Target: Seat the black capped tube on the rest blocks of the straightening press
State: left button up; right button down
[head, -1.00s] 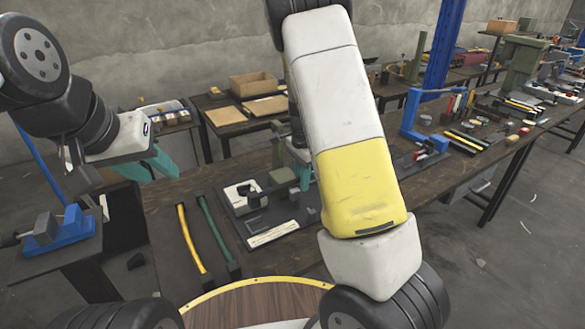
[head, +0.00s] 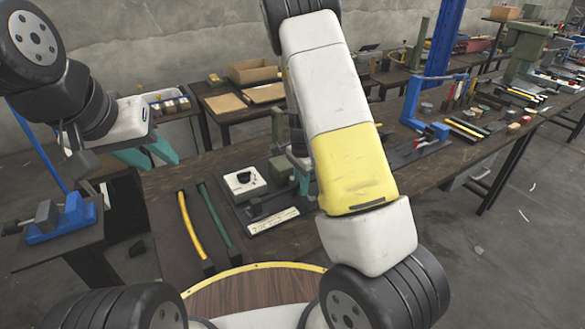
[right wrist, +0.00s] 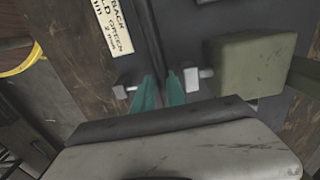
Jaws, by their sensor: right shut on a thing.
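The straightening press is a dark board (head: 238,213) with a white block (head: 243,181), a green-grey block (head: 281,168) and a printed label. My right gripper (head: 303,178) is over its right side, largely hidden behind my right arm. In the right wrist view its teal fingers (right wrist: 161,92) are shut around a thin dark piece (right wrist: 150,38), which looks like the black capped tube. Its ends and caps cannot be made out, nor whether it touches the rest blocks. Small pale metal pieces (right wrist: 197,78) flank the fingers. My left gripper (head: 147,153) is open and empty, left of the press.
A yellow tube (head: 193,228) and a green tube (head: 216,220) lie left of the press. A blue vise (head: 62,220) stands on a side table at the far left. A blue frame (head: 425,115) and several coloured bars are farther right on the bench.

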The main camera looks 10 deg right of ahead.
jog(key=shift+f, duration=0.65)
dwell(0.5)
jog(key=c, duration=1.3)
grip_release()
jog(key=shift+r, duration=0.1)
